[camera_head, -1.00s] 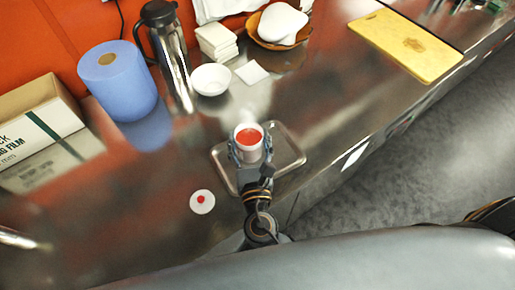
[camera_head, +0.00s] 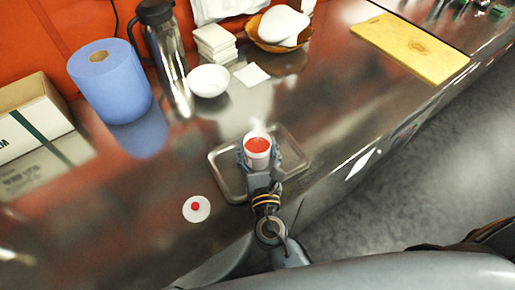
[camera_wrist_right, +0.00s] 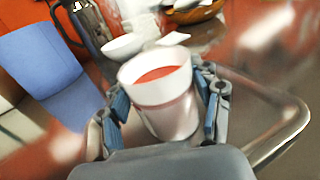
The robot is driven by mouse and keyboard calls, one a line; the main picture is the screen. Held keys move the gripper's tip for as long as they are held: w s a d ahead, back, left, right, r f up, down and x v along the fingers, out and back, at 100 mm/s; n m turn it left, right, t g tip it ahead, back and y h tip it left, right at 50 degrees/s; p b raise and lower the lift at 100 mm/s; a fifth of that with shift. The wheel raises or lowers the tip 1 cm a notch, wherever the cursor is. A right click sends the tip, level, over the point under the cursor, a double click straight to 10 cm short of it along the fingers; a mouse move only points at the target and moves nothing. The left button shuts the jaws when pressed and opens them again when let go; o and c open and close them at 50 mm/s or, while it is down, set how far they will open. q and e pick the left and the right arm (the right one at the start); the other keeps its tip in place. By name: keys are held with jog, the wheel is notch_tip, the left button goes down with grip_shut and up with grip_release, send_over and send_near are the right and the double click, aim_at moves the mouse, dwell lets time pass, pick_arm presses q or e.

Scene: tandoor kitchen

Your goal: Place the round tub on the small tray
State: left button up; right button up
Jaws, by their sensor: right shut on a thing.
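The round tub (camera_head: 257,148) is white with red contents and shows upright. My right gripper (camera_head: 259,163) is shut on it, with a finger on either side, as the right wrist view also shows (camera_wrist_right: 162,98). The small tray (camera_head: 226,178) is a metal tray with a raised rim on the counter. In the head view the tub is over the tray's middle; I cannot tell whether its base touches the tray. The tray's rim also shows at the right of the right wrist view (camera_wrist_right: 285,135). My left gripper is not in view.
A white disc with a red centre (camera_head: 196,208) lies left of the tray. A white bowl (camera_head: 209,80), a steel jug (camera_head: 165,60) and a blue roll (camera_head: 112,85) stand behind. A yellow board (camera_head: 410,48) lies at the far right. The counter (camera_head: 330,110) right of the tray is clear.

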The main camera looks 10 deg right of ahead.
jog(key=shift+f, duration=0.1)
jog(key=o, duration=1.4)
jog(key=s+b, duration=0.1)
jog(key=s, duration=0.2)
jog(key=s+b, duration=0.1)
jog(key=s, duration=0.3)
jog(key=s+a+b, duration=0.1)
jog(key=s, duration=0.3)
jog(key=shift+s+a, duration=0.1)
jog(key=shift+s, duration=0.4)
